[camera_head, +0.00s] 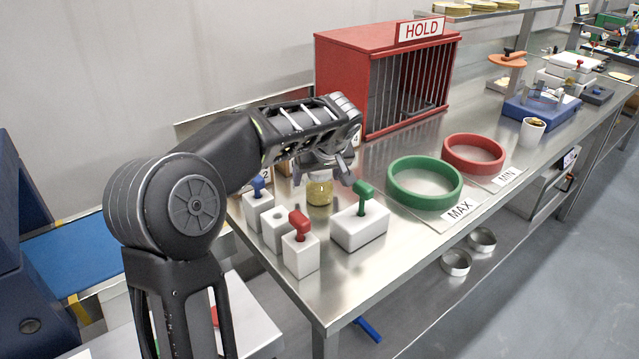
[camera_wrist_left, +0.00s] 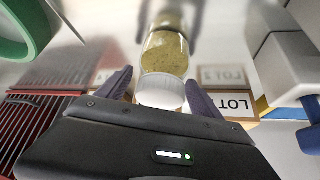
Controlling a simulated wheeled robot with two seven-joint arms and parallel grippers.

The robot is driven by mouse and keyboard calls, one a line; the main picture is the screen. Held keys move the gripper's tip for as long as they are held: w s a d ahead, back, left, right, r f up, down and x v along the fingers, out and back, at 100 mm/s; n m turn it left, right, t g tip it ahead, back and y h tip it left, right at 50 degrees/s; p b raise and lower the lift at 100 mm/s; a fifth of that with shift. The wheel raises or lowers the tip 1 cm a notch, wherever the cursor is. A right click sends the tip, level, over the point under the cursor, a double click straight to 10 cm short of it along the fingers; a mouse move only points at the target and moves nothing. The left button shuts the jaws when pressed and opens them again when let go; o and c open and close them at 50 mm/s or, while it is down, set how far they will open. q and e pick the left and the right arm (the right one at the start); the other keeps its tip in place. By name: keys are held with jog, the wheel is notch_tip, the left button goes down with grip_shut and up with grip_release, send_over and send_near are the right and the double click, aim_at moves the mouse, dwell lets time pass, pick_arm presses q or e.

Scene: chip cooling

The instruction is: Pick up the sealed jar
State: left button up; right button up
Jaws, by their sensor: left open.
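The jar (camera_head: 319,191) stands upright on the steel table, with yellowish-green contents. In the left wrist view the jar (camera_wrist_left: 165,54) shows its white lid (camera_wrist_left: 160,91) closest to the camera. My left gripper (camera_head: 322,170) is over the jar, pointing down, with its fingers open. In the left wrist view the two dark fingers of my left gripper (camera_wrist_left: 160,92) lie on either side of the lid, with gaps showing. The jar's top is hidden by the gripper in the head view. My right gripper is not in view.
White blocks with blue (camera_head: 258,206), red (camera_head: 300,250) and green (camera_head: 361,222) handles stand close around the jar. A red barred HOLD cage (camera_head: 385,75) is behind. Green (camera_head: 425,183) and red (camera_head: 473,153) rings lie to the right. LOT signs (camera_wrist_left: 232,102) stand near the jar.

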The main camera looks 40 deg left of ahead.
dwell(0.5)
pick_arm(q)
jog(key=c, duration=1.6)
